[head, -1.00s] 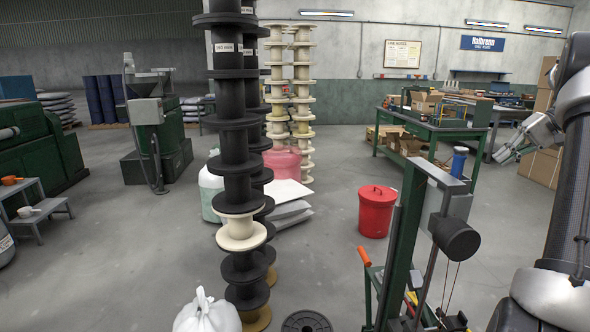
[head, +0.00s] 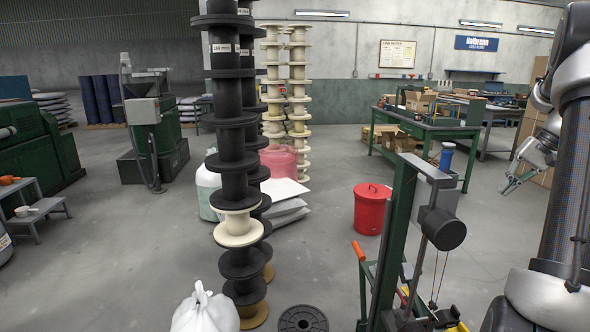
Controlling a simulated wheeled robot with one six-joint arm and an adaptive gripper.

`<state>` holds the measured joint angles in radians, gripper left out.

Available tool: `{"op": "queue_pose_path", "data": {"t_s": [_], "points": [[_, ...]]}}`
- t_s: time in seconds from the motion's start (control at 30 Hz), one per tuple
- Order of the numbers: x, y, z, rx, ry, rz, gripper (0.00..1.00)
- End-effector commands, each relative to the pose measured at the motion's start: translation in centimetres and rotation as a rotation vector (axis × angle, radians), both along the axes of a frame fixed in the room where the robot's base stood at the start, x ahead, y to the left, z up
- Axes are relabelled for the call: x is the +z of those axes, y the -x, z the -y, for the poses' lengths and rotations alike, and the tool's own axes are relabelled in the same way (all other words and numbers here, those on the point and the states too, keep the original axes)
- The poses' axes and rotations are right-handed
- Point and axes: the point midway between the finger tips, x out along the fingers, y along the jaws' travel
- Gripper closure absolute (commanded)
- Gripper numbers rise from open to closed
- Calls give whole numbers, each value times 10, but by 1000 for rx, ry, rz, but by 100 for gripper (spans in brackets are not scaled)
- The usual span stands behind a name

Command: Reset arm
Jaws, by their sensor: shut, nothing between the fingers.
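My gripper (head: 511,189) shows at the right of the head view, beside my upright arm links. It points down and to the left, in the air in front of the cardboard boxes. Its fingers are small in the picture; it is shut and holds nothing. Part of my arm between the gripper and the column is hidden behind my nearer links.
A tall stack of black spools (head: 236,130) with one cream spool (head: 238,229) stands at centre left. A red lidded bin (head: 372,209) and a green workbench (head: 432,132) stand to the right. A green post frame (head: 398,230) is close in front. Open floor lies at left.

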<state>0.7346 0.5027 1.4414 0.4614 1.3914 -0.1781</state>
Motion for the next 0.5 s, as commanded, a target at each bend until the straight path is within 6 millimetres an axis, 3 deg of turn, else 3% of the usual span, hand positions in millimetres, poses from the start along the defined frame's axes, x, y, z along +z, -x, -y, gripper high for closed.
{"op": "queue_pose_path", "data": {"t_s": [0.27,0.5], "points": [[18,60,-73,46,182,-70,100],[37,143,-164,205,405,-27,100]]}}
